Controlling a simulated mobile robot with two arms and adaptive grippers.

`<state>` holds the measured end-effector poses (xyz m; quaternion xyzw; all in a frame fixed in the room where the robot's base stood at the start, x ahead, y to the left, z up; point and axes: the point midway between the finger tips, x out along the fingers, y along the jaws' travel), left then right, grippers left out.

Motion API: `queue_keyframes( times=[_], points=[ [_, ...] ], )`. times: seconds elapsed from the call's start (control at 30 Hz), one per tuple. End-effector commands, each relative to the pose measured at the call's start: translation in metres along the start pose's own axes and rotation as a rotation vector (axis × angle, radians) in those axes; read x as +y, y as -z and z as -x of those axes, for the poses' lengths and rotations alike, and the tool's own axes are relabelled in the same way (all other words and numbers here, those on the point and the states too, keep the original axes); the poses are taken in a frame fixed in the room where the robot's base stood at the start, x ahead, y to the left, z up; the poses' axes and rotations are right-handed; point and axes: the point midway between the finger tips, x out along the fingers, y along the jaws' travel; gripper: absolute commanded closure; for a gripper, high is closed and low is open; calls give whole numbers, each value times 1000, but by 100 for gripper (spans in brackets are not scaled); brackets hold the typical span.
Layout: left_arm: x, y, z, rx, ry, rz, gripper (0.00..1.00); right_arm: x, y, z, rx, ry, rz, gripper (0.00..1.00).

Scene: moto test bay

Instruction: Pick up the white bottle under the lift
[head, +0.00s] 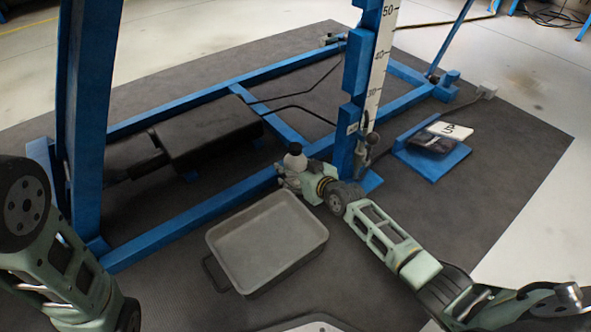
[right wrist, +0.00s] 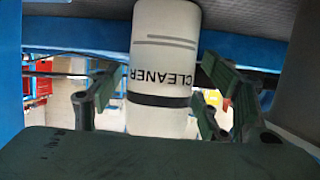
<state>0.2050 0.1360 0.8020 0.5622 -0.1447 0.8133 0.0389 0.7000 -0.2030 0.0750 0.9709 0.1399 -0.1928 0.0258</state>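The white bottle (head: 296,161) stands at the blue frame's front beam in the head view, dark cap on top, its lower part hidden by my right gripper (head: 288,178). In the right wrist view the white bottle (right wrist: 162,60) fills the middle, with "CLEANER" upside down and a dark band. My right gripper (right wrist: 160,100) is open there, one finger on each side of the bottle, with a gap showing on both sides. My left arm shows at the lower left of the head view; its gripper is out of view.
A grey tray (head: 267,228) lies on the dark mat just in front of the bottle. The blue lift frame (head: 190,222) and its scaled post (head: 350,125) stand close by. A black box (head: 208,130) lies inside the frame. A blue plate (head: 435,165) is at right.

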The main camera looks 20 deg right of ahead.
Motion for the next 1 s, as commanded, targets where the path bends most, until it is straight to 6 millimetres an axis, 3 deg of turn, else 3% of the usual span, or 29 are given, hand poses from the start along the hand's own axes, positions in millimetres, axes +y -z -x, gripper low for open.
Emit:
queue_keyframes(
  times=[0.6, 1.0],
  points=[
    [0, 0, 0, -1, 0, 0, 60, 0, -1, 0, -1, -1, 1, 88],
    [-1, -2, -6, -1, 0, -1, 60, 1, 7, 3, 3, -1, 2, 89]
  ],
)
